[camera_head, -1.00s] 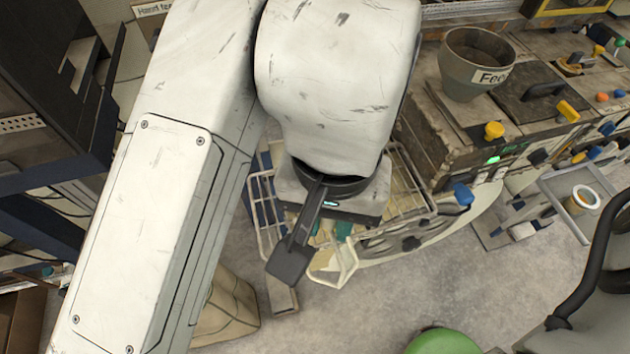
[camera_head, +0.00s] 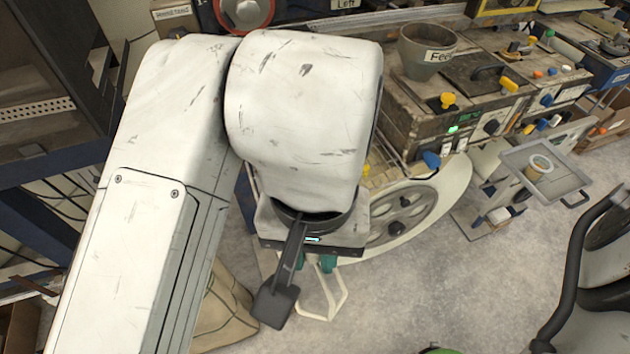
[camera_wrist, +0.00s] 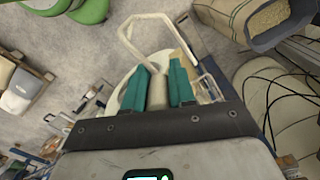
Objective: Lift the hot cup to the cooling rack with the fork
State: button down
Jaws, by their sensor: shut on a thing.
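My gripper (camera_head: 326,263) has teal fingers, which show in the wrist view (camera_wrist: 160,88) closed around a pale handle. The handle appears to belong to the fork (camera_head: 323,298), a cream open loop that sticks out past the fingertips; it also shows in the wrist view (camera_wrist: 140,20). A small pale cup-like cylinder (camera_head: 540,166) with a yellowish rim stands on a grey tray (camera_head: 572,184) at the right, well apart from my gripper. A cream wire rack (camera_head: 385,155) is mostly hidden behind my arm; I cannot tell whether it is the cooling rack.
A machine bench with knobs (camera_head: 500,85) and a labelled grey hopper (camera_head: 427,52) runs along the back right. A large spoked wheel (camera_head: 402,212) is beside my gripper. A sack (camera_head: 225,312) stands lower left. Grey floor (camera_head: 450,290) is open at lower right.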

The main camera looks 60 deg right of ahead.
jog(key=w+d+f+n, duration=0.2)
jog(key=w+f+n, duration=1)
jog(key=w+f, duration=0.9)
jog(key=shift+w+d+f, duration=0.15)
jog(key=shift+d+f, duration=0.15)
jog(key=shift+f, duration=0.35)
